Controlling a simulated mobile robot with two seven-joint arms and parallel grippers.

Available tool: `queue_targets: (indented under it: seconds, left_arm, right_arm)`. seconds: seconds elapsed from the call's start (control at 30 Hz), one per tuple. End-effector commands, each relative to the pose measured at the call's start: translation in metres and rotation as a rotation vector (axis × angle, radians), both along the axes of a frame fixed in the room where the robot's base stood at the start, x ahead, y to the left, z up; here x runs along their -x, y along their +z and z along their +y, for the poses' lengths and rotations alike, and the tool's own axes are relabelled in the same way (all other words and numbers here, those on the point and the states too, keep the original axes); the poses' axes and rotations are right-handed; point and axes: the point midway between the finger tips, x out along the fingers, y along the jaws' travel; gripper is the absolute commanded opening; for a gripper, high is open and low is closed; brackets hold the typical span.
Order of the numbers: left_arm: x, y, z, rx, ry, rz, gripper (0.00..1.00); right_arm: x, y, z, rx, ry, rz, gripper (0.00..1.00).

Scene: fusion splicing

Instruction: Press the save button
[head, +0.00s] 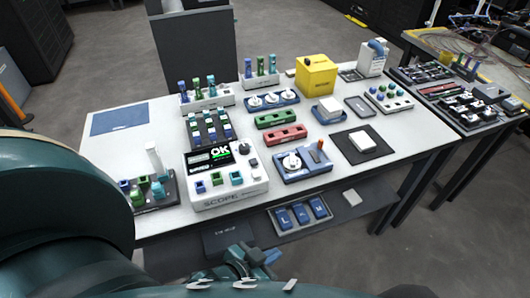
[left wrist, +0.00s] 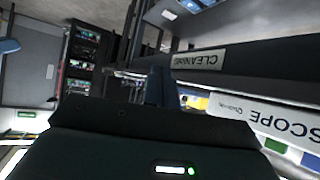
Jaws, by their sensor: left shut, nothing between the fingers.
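The white scope unit (head: 225,174) stands at the front middle of the table. Its dark screen (head: 211,156) shows a green "OK". A dark knob (head: 244,148) and several small blue and teal blocks (head: 218,180) are on its top. I cannot read which control is the save button. My left gripper (head: 268,257) is shut and empty, in front of the table's near edge and apart from the scope. In the left wrist view, its dark finger (left wrist: 157,88) points towards the table's side, with the scope's front label (left wrist: 285,122) at the right. My right gripper is not in view.
A tray of blue lettered blocks (head: 275,217) sits on the lower front shelf. A blue device with a white dial (head: 300,165) stands right of the scope. A rack of coloured pieces (head: 150,193) stands to its left. The blue mat (head: 119,118) is bare.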

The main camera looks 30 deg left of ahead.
Motion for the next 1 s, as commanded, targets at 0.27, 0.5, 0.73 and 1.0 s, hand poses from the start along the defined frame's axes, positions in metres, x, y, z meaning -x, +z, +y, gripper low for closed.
queue_targets:
  seconds: [0.27,0.5,0.73,1.0]
  left_arm:
    - [0.003,-0.002,0.000,0.000,0.000,0.007,0.00]
    - [-0.016,0.012,0.013,-0.127,-0.052,-0.105,0.00]
    - [-0.099,0.111,0.044,-0.865,-0.389,-0.751,0.00]
    - [-0.139,0.188,0.040,-2.090,-1.080,-1.567,0.00]
  right_arm:
    - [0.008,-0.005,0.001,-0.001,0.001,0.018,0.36]
    - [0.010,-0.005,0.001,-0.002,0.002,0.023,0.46]
    - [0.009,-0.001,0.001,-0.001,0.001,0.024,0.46]
    - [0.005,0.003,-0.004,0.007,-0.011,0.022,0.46]
